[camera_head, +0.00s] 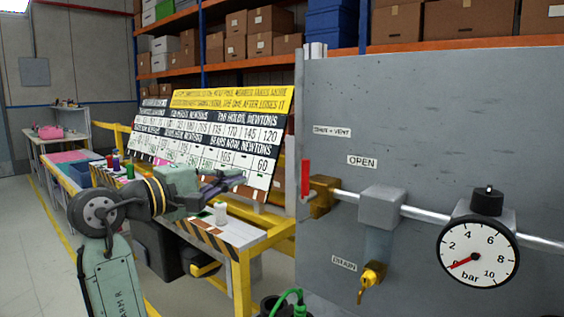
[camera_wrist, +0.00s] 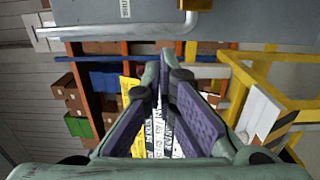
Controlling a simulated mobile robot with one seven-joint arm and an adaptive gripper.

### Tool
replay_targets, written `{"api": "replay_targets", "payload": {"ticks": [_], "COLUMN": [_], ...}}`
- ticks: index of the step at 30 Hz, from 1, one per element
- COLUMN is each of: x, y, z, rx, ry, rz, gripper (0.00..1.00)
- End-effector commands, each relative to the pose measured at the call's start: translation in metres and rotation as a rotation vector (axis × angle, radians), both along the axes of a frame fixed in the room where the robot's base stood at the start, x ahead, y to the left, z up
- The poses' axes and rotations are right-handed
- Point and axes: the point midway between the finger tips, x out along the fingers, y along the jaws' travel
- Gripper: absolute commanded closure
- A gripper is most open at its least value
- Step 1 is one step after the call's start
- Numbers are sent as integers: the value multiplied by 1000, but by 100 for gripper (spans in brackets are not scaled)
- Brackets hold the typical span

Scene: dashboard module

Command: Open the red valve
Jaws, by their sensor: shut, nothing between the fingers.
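The red valve handle (camera_head: 305,178) stands upright beside a brass valve body (camera_head: 322,195) at the left end of the pipe on the grey panel (camera_head: 440,110). A label reading OPEN (camera_head: 362,161) is to its right, and a SHUT = VENT label (camera_head: 332,131) is above. My gripper (camera_head: 232,187) is left of the handle, apart from it, over the workbench. In the wrist view my gripper (camera_wrist: 165,75) has its fingertips together with nothing between them. The brass body (camera_wrist: 197,4) is cut by the top edge there, and I cannot make out the red handle.
A pressure gauge (camera_head: 478,252) near zero and a yellow drain valve (camera_head: 371,281) are on the panel's right and lower side. A yellow-framed bench (camera_head: 240,262) with a slanted sign (camera_head: 215,130) stands behind my arm. A white bottle (camera_head: 221,213) is on the bench.

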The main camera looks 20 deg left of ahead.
Motion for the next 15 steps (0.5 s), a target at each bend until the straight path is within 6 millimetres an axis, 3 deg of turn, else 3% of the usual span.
{"api": "replay_targets", "payload": {"ticks": [10, 15], "x": [0, 12], "y": [-1, -6], "z": [0, 1], "rx": [-2, -2], "ry": [5, 5], "rz": [-6, -6], "gripper": [100, 100]}}
